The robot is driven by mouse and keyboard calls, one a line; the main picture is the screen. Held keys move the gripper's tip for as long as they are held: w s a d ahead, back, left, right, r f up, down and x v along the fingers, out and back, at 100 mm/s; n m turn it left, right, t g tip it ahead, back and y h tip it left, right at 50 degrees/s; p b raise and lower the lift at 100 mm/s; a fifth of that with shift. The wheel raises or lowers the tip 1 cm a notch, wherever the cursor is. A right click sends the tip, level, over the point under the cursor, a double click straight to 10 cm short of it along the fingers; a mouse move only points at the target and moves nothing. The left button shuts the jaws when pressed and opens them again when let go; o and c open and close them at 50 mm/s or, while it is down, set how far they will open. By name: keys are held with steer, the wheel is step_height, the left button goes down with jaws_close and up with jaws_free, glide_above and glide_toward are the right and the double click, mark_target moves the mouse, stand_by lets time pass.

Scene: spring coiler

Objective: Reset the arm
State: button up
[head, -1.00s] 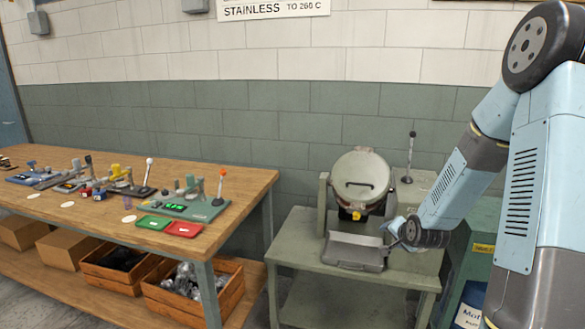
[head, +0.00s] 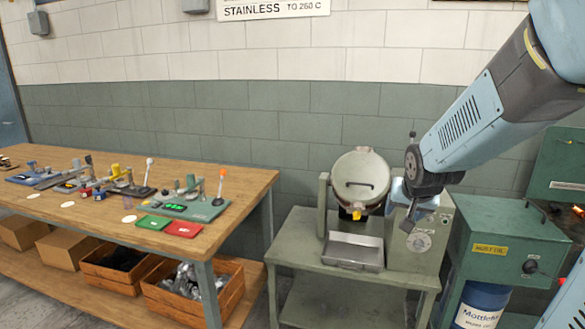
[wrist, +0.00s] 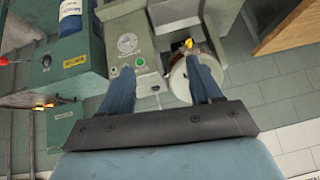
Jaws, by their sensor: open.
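My gripper (head: 412,212) is in front of the right part of the grey-green machine (head: 430,240) with the round lidded drum (head: 360,180). It is above the small stand and to the right of the drum. In the wrist view my gripper (wrist: 167,80) points down with its two blue fingers spread wide apart. Nothing is between them. Beyond the fingers, the machine's dial (wrist: 128,42) and green button (wrist: 140,62) show. The drum (wrist: 190,80) is partly hidden behind the right finger.
A grey tray (head: 353,251) sits on the stand below the drum. A green cabinet (head: 505,245) stands to the right, with a blue drum (head: 482,305) under it. A wooden bench (head: 110,228) with several small devices and tools is at left. Open floor lies between bench and stand.

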steer(key=s+a+r+n, duration=0.1)
steer(key=s+r, duration=0.1)
steer(key=s, duration=0.4)
steer(key=s+a+r+n+g+y, duration=0.1)
steer(key=s+r, duration=0.2)
steer(key=s, duration=0.4)
steer(key=s+a+r+n, duration=0.1)
steer(key=s+r, duration=0.2)
steer(key=s, duration=0.3)
steer(key=shift+s+a+n+g, duration=0.2)
steer(key=shift+s+n+g, duration=0.2)
steer(key=shift+d+r, duration=0.1)
